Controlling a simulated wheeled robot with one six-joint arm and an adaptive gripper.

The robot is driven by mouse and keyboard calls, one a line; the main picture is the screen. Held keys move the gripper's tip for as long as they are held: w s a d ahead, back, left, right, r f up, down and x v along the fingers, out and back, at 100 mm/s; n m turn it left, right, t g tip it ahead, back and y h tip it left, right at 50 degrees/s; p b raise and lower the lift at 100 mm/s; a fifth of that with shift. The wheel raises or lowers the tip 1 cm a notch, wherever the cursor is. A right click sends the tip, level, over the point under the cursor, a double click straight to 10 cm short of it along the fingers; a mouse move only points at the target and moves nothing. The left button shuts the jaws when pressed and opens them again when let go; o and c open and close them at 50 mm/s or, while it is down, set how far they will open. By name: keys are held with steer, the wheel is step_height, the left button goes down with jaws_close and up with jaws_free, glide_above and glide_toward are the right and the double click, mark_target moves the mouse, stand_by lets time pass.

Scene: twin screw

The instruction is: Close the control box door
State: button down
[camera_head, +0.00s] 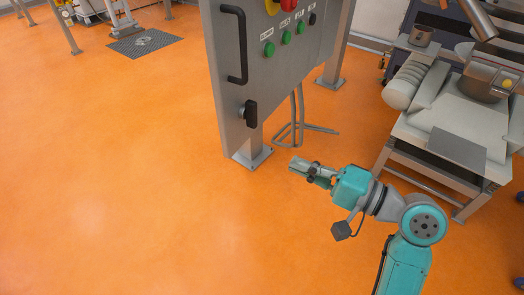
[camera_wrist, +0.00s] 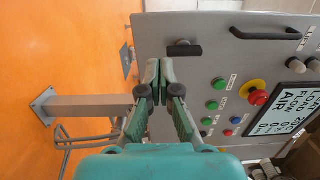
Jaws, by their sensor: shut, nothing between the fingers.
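The control box door (camera_head: 235,95) is a grey metal panel in the upper middle of the head view; its top is cut off. It carries a black bar handle (camera_head: 241,45), a black latch (camera_head: 250,113) and green buttons (camera_head: 268,50). The wrist view also shows the door (camera_wrist: 205,75), with its handle (camera_wrist: 263,34) and latch (camera_wrist: 184,50). I cannot tell how far the door stands from its frame. My gripper (camera_head: 296,164) is shut and empty, low and to the right of the latch in the head view. Its fingertips (camera_wrist: 157,72) appear just below the latch in the wrist view.
A grey support post with a foot plate (camera_head: 250,157) stands under the box, with cables (camera_head: 297,125) behind it. A machine on a metal frame (camera_head: 450,135) stands at the right. The orange floor (camera_head: 110,170) is clear at the left and front.

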mark_target(233, 137)
steer(key=x, duration=1.4)
